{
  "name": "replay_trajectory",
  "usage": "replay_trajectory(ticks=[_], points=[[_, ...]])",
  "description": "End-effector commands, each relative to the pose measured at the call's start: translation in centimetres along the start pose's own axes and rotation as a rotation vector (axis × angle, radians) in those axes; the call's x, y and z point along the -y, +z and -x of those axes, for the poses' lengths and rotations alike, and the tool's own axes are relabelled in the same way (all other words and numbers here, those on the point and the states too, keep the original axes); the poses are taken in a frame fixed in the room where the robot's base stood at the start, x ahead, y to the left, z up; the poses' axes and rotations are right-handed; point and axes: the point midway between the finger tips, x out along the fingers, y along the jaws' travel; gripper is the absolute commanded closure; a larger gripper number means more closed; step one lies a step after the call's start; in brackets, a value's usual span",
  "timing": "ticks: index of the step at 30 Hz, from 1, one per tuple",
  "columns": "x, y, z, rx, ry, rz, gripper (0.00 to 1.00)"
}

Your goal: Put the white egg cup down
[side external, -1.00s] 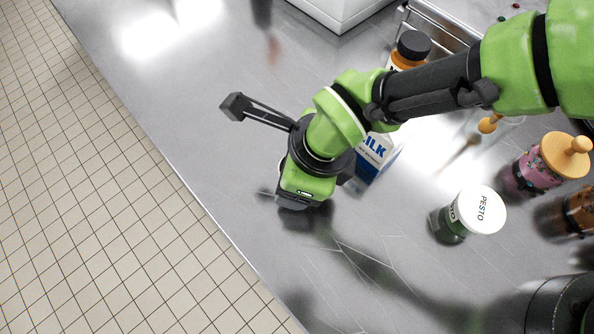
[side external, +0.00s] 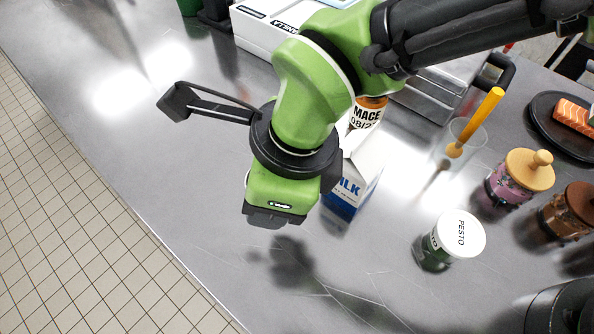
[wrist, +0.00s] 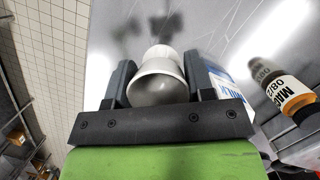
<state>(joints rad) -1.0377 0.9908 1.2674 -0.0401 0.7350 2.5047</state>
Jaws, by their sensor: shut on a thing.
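In the wrist view the white egg cup (wrist: 158,78) sits between the two dark fingers of my gripper (wrist: 160,80), which is shut on it. Its open end faces the wrist camera. In the side view my gripper (side external: 268,222) is above the steel counter (side external: 150,120), with its shadow on the counter below and apart from it. The egg cup is hidden there behind the green gripper body.
A milk carton (side external: 350,190) stands close to the right of my gripper, with a mace bottle (side external: 367,112) behind it. A pesto jar (side external: 452,240) stands further right, near lidded jars (side external: 519,178). The counter left of my gripper is clear.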

Motion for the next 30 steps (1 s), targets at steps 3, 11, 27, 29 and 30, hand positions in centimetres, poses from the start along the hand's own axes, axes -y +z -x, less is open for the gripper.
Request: replay_trajectory(ticks=[3, 11, 27, 29, 30], points=[[0.0, 0.2, 0.7, 0.001, 0.000, 0.000, 0.75], [0.0, 1.2, 3.9, 0.008, -0.003, 0.001, 0.75], [2.7, 1.8, 12.1, 0.000, -0.002, -0.008, 0.75], [3.9, 1.0, 12.3, -0.001, -0.002, -0.009, 0.75], [4.8, 0.4, 12.4, 0.000, -0.003, -0.009, 0.75]])
